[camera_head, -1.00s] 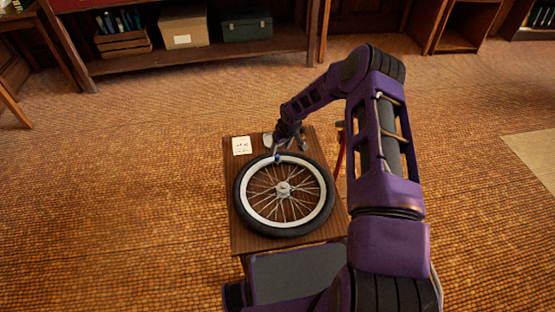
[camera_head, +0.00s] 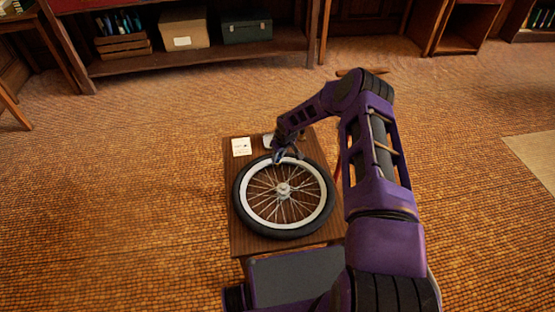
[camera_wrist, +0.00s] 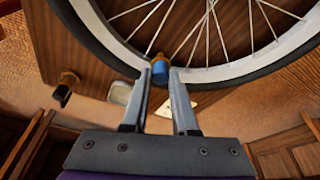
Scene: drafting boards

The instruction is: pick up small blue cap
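A bicycle wheel (camera_head: 326,208) lies flat on a small wooden table (camera_head: 240,243). My gripper (camera_head: 278,159) points down at the wheel's far rim. In the wrist view the small blue cap (camera_wrist: 160,74) shows between the tips of my gripper (camera_wrist: 160,80), close to the inner faces of both fingers. A small orange-brown piece shows just beyond the cap. The gap between the fingers is narrow, and I cannot tell whether they press on the cap. In the head view the cap cannot be made out clearly against my gripper.
A white card (camera_head: 241,147) lies at the table's far left corner. A pale object (camera_head: 267,141) lies behind the wheel; it also shows in the wrist view (camera_wrist: 120,92). A dark-tipped item (camera_wrist: 64,90) is left of it. A shelf with boxes stands well behind.

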